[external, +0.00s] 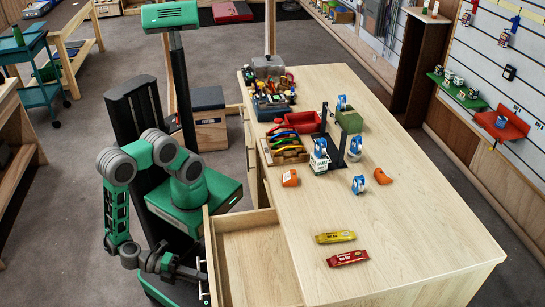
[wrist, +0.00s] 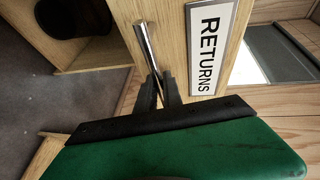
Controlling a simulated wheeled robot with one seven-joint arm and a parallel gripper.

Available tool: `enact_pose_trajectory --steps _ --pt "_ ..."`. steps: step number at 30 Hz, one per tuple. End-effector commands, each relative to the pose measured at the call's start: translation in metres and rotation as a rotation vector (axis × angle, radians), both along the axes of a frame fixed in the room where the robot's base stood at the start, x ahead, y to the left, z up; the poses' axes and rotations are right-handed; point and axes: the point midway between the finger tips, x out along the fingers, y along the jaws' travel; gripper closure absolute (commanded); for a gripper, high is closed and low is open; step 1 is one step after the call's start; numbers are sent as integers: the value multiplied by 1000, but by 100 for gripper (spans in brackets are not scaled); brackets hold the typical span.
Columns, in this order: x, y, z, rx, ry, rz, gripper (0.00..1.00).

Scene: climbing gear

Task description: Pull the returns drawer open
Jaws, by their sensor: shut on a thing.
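The returns drawer (external: 250,262) stands pulled out from the near left side of the wooden counter, and its inside looks empty. In the wrist view its wooden front (wrist: 172,28) carries a white label (wrist: 208,45) reading RETURNS. A metal bar handle (wrist: 147,45) is fixed to that front beside the label. My gripper (wrist: 163,82) is shut on the handle, with its dark fingers on either side of the bar. In the external view my gripper (external: 200,274) is low at the outer face of the drawer, and the handle is hard to make out there.
The counter top (external: 430,215) holds a yellow bar (external: 336,237), a red bar (external: 348,258), orange items, blue-and-white items and bins of gear. Its front right part is mostly bare. A low box (external: 210,130) stands behind my body, with grey floor around.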

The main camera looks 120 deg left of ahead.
Motion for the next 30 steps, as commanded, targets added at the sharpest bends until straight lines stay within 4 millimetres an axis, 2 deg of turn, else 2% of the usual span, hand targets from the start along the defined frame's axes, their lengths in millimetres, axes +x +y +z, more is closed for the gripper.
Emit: enact_pose_trajectory --steps 4,5,7,16,19,25,30 --pt "1 -2 1 -4 -2 -3 100" --pt "1 -2 1 -5 -1 -3 87" --pt "1 -1 1 -5 -1 -3 81" --pt "-2 -2 2 -2 0 -3 80" --pt "-13 -8 7 -2 0 -6 80" --pt "-50 -22 16 -1 -2 -7 80" --pt "-67 -29 17 -1 -1 -4 80"
